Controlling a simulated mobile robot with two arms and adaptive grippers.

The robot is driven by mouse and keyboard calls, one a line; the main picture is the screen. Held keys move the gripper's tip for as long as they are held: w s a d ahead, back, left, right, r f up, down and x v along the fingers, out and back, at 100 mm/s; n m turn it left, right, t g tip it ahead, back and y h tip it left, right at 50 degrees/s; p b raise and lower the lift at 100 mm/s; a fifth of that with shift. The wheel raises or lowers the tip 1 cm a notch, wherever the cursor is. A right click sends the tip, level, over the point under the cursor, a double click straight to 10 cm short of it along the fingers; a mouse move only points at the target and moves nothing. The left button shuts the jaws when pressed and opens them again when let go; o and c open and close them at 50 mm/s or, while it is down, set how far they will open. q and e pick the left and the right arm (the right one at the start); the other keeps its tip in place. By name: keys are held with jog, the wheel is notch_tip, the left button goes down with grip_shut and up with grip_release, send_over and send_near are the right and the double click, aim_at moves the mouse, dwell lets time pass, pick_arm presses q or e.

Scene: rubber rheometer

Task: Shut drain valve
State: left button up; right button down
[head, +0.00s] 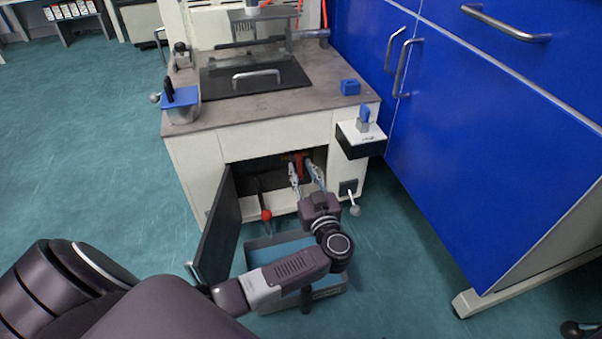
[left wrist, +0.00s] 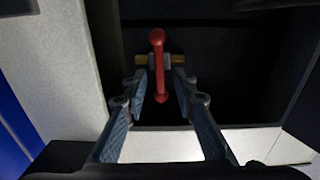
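The drain valve is inside the open lower cabinet of the machine. In the left wrist view its red handle (left wrist: 158,68) stands upright in the picture, across a short horizontal brass pipe (left wrist: 146,60). In the head view the red handle (head: 299,165) shows small, partly hidden by my fingers. My left gripper (head: 304,170) reaches into the cabinet opening. In the left wrist view the left gripper (left wrist: 160,88) is open, with one finger on each side of the handle's lower part and gaps between. My right gripper is not in view.
The dark cabinet door (head: 216,232) stands open left of my arm. A red ball knob (head: 266,215) and a grey ball knob (head: 355,210) stick out near the opening. A blue-rimmed tray (head: 262,243) lies on the floor below. Blue cabinets (head: 500,120) stand on the right.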

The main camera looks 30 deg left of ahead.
pick_arm(q)
jog(key=shift+w+a, duration=0.4)
jog(key=shift+a, duration=0.05)
grip_shut()
